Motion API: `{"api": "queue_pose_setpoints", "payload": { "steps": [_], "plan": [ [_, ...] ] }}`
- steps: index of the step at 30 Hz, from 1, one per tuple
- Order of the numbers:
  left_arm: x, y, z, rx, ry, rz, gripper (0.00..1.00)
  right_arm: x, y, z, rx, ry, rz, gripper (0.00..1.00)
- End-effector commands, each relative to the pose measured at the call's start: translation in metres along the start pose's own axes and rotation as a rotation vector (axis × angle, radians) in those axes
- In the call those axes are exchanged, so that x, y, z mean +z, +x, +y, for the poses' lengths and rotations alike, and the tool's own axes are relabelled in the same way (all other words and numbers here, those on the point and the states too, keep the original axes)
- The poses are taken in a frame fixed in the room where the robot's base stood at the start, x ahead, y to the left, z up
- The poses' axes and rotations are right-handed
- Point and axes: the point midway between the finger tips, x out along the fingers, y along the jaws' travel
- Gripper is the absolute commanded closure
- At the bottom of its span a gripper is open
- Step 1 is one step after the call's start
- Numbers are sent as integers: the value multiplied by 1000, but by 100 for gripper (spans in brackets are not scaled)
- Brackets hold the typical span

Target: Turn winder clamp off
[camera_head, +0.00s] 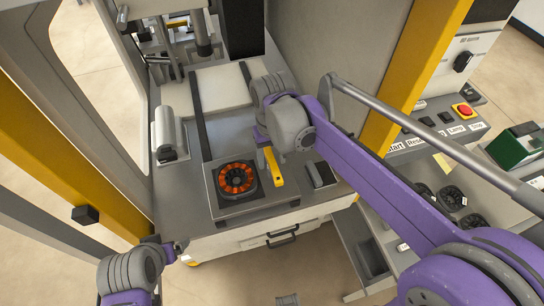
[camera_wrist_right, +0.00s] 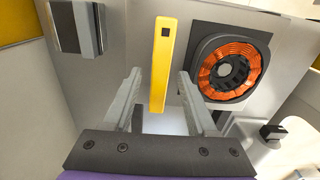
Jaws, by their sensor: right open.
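The winder clamp appears to be the yellow lever (camera_head: 273,167) beside the round part with orange copper windings (camera_head: 236,179). In the right wrist view the yellow lever (camera_wrist_right: 162,62) stands between the fingers of my open right gripper (camera_wrist_right: 159,82), with a gap on each side. The copper-wound part (camera_wrist_right: 204,82) is to the right of the fingers there. In the head view my right gripper (camera_head: 262,146) is just above the lever's upper end, its fingers partly hidden by the wrist. My left gripper (camera_head: 178,250) is low at the left, away from the lever; its fingers are too small to judge.
A small dark block (camera_head: 320,174) stands right of the lever and also shows in the right wrist view (camera_wrist_right: 78,27). A grey cylinder (camera_head: 168,133) is at the left of the table. A control panel with a red emergency button (camera_head: 463,110) is at the right.

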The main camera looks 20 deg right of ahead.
Motion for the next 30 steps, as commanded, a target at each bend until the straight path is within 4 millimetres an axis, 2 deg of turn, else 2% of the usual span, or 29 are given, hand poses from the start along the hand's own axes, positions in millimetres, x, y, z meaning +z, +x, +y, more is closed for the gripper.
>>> {"api": "queue_pose_setpoints", "payload": {
  "steps": [5, 12, 18, 23, 30],
  "plan": [
    [-2, -2, 0, 0, 0, 1, 9, 0, -18, 0, 0, 0, 0, 43],
    [-5, -5, 0, 0, 0, 5, 9, 0, -68, 0, 0, 0, 1, 43],
    [-7, -6, 0, 0, 0, 6, 9, 0, -98, 0, 0, 0, 1, 43],
    [-7, -7, 0, 0, 0, 7, 9, 0, -107, 0, 0, 0, 0, 43],
    [-7, -7, 0, 0, 0, 6, 9, 0, -108, 0, 0, 0, 0, 43]
  ]
}}
